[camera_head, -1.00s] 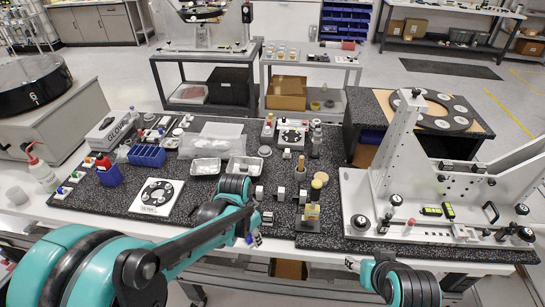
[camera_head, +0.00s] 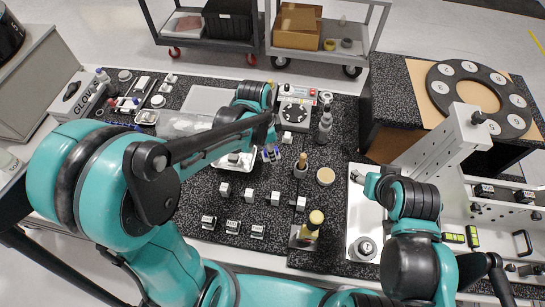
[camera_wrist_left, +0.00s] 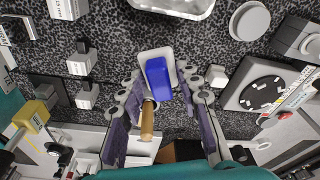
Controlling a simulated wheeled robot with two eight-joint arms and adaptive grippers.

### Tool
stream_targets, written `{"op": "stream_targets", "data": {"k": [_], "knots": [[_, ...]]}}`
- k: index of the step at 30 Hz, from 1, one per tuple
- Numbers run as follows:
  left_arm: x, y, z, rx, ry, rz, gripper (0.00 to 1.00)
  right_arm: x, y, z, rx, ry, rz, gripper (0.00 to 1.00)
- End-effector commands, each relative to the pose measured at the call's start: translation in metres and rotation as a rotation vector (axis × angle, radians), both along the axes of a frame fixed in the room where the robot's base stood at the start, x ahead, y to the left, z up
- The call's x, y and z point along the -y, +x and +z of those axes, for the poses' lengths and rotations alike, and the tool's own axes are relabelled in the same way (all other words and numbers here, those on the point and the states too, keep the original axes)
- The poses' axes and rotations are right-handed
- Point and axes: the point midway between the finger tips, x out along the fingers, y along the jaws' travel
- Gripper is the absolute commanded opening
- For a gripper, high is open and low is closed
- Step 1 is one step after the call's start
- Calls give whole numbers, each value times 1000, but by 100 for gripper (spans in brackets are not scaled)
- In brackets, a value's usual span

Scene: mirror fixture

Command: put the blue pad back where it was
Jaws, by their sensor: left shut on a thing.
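The blue pad (camera_wrist_left: 158,78) is between the two purple fingers of my left gripper (camera_wrist_left: 162,88) in the left wrist view. The fingers are shut on it. A white rounded piece shows around and behind the pad; I cannot tell if they are joined. In the head view my left gripper (camera_head: 272,153) is low over the dark speckled table, right of the metal tray (camera_head: 236,160) and left of the wooden-handled tool (camera_head: 301,165). My right gripper (camera_head: 358,178) is over the left part of the white fixture plate (camera_head: 357,205); its fingers are too small to read.
Several small white blocks (camera_head: 250,196) stand in front of the left gripper. A dial device (camera_head: 294,113) and a grey bottle (camera_head: 325,124) stand behind. The white mirror fixture (camera_head: 448,150) rises at right.

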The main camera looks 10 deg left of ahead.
Motion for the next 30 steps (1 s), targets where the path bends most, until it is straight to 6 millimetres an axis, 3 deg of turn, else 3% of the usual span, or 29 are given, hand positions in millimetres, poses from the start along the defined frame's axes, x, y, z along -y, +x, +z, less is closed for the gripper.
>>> {"op": "stream_targets", "data": {"k": [3,11,16,28,29,30], "knots": [[0,0,-27,0,0,0,6,0,0,-10,0,0,0,54],[0,0,-50,0,0,1,6,0,0,-16,0,0,0,54],[0,0,-75,0,0,1,6,0,0,-24,0,0,0,54],[0,0,-81,0,0,1,6,0,0,-28,0,0,0,54],[0,0,-80,0,0,1,41,0,0,-26,0,0,0,54],[0,0,-80,0,0,1,52,0,0,-26,0,0,0,54]]}}
